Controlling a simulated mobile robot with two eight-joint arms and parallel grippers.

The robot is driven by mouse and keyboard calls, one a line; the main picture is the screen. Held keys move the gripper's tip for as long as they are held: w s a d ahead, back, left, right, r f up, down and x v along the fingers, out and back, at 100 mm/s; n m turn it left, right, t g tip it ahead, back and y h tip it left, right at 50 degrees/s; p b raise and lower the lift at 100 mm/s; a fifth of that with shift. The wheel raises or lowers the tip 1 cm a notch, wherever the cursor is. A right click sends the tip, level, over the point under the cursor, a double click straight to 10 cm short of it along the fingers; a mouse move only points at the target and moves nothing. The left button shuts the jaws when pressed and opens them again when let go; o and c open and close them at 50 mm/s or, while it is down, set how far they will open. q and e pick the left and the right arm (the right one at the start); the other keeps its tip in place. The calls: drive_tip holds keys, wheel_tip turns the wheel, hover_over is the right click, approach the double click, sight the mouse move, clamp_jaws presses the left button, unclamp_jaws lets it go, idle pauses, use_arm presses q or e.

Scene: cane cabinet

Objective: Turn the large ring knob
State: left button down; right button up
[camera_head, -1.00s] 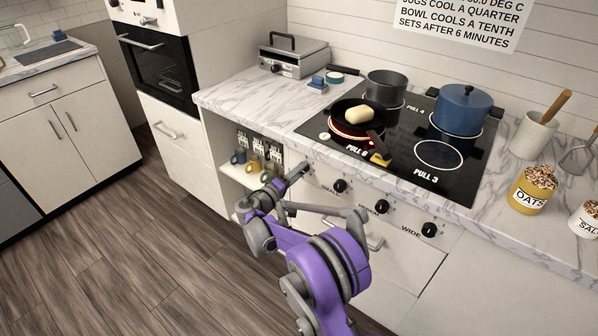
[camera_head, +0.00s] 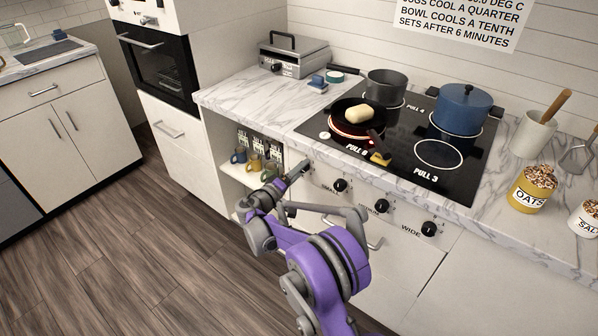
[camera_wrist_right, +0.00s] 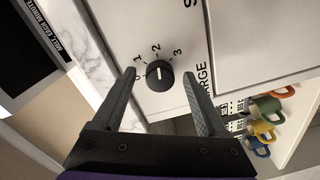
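In the right wrist view the black round knob (camera_wrist_right: 160,75) sits on the white front panel, with numerals 0 to 3 around it. A label ending in "ARGE" (camera_wrist_right: 202,75) is beside it, partly hidden by a finger. My right gripper (camera_wrist_right: 160,77) is open, with one finger on each side of the knob and a visible gap on both sides. In the head view my right gripper (camera_head: 302,168) is at the left end of the knob row and hides that knob. My left gripper is not in view.
The knobs marked small (camera_head: 340,186), medium (camera_head: 382,207) and wide (camera_head: 429,229) run to the right. A shelf with mugs (camera_head: 255,161) is close left of my gripper.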

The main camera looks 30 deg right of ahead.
drive_tip(key=v, duration=1)
drive_tip(key=shift+s+a, duration=0.15)
drive_tip(key=shift+a, duration=0.2)
drive_tip(key=shift+r, duration=0.1)
